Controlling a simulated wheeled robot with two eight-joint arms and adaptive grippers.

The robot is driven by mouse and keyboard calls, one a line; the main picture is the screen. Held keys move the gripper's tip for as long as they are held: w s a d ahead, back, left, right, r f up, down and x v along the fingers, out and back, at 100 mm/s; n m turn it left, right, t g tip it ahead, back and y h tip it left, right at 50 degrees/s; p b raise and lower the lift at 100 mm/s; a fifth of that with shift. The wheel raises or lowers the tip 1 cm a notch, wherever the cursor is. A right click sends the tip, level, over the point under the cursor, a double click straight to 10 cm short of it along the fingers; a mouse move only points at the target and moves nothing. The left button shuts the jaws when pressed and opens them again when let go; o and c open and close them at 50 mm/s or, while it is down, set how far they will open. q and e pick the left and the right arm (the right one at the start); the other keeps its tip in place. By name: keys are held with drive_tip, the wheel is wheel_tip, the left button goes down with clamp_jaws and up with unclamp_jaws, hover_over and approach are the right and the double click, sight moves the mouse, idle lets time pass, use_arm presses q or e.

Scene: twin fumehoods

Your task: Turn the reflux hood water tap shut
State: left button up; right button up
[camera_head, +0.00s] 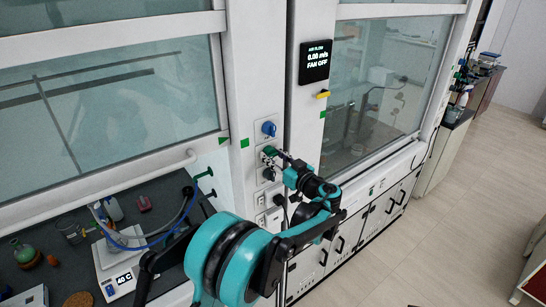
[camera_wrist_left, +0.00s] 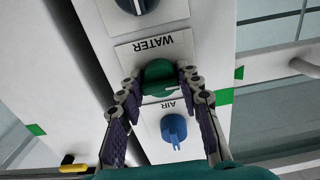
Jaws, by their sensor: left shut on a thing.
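The green water tap knob (camera_head: 268,151) sits on the white post between the two fumehoods, below a blue knob (camera_head: 269,128). In the left wrist view the green knob (camera_wrist_left: 159,72) is beside an upside-down WATER label (camera_wrist_left: 155,45). My left gripper (camera_wrist_left: 160,82) is shut on the green knob, with a fingertip at each side of it. The gripper also shows in the head view (camera_head: 282,157), where the arm partly hides the post. A pale mark shows on the knob's face; its exact turn is hard to read. My right gripper is not in view.
The blue AIR knob (camera_wrist_left: 173,129) and a dark knob (camera_wrist_left: 137,4) are close on either side. The left hood holds a hotplate (camera_head: 118,262) with tubing and glassware. A display (camera_head: 314,61) reads FAN OFF. Open floor (camera_head: 450,230) lies at the right.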

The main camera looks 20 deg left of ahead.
use_arm(q)
drive_tip(key=m+b, duration=0.2)
drive_tip(key=m, duration=0.1)
drive_tip(key=shift+m, duration=0.4)
drive_tip(key=m+b, duration=0.2)
drive_tip(key=m, duration=0.2)
drive_tip(key=m+b, duration=0.1)
drive_tip(key=m, duration=0.4)
drive_tip(key=shift+r, duration=0.1)
drive_tip(key=m+b, duration=0.1)
drive_tip(key=m, duration=0.3)
drive_tip(key=shift+r+m, duration=0.1)
drive_tip(key=shift+m, duration=0.3)
drive_tip(key=shift+s, duration=0.1)
drive_tip(key=o, duration=1.2)
drive_tip(key=shift+c, duration=0.2)
